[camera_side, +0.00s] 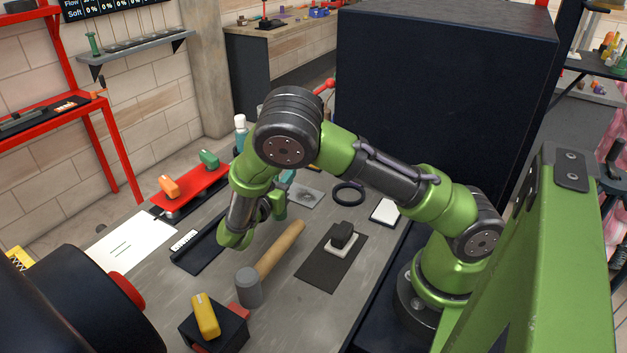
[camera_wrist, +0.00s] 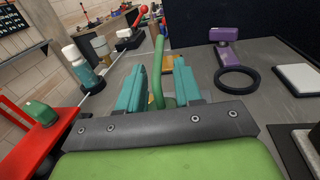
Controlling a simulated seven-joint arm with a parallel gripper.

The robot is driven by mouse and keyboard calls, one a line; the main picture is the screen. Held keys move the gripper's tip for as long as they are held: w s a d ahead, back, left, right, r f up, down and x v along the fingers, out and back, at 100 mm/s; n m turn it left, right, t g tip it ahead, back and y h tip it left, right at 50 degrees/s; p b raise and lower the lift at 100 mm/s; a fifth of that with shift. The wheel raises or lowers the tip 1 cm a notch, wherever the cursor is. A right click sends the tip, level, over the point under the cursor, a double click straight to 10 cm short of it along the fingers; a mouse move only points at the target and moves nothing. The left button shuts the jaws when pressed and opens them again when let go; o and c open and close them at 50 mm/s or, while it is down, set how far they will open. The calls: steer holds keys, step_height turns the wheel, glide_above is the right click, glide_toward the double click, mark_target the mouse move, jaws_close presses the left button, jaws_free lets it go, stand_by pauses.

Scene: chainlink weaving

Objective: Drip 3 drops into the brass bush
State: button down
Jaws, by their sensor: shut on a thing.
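My gripper (camera_wrist: 160,92) has two teal fingers, shut on a slim green thing (camera_wrist: 158,72) that stands up between them. Its lower part is partly hidden by the fingers and my wrist. In the side view my gripper (camera_side: 287,190) hangs over the bench near a grey plate (camera_side: 311,196). A small brass-coloured piece (camera_wrist: 167,63) shows just beyond the fingers in the wrist view. It is partly covered, and I cannot tell whether it is the brass bush. No drops are visible.
A black ring (camera_side: 349,194) and a white pad (camera_side: 385,211) lie right of the gripper. A wooden-handled mallet (camera_side: 281,250) lies in front. A red stand (camera_side: 190,190) carries orange and green blocks.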

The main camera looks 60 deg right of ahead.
steer(key=shift+a+f, duration=0.1)
steer(key=shift+f, duration=0.1)
step_height(320, 180, up, 10)
steer(key=shift+r, duration=0.1)
stand_by(0.3)
steer(key=shift+d, duration=0.35)
steer(key=w+d+f+m+g+y, duration=0.35)
steer(key=w+m+g, duration=0.2)
steer(key=w, duration=0.25)
step_height(320, 180, down, 7)
steer(key=t+y, duration=0.1)
steer(key=y, duration=0.5)
steer(key=shift+s+a+f+t, duration=0.15)
steer(key=shift+s+a+t, duration=0.1)
steer(key=shift+a+t, duration=0.15)
steer(key=shift+n+y, duration=0.25)
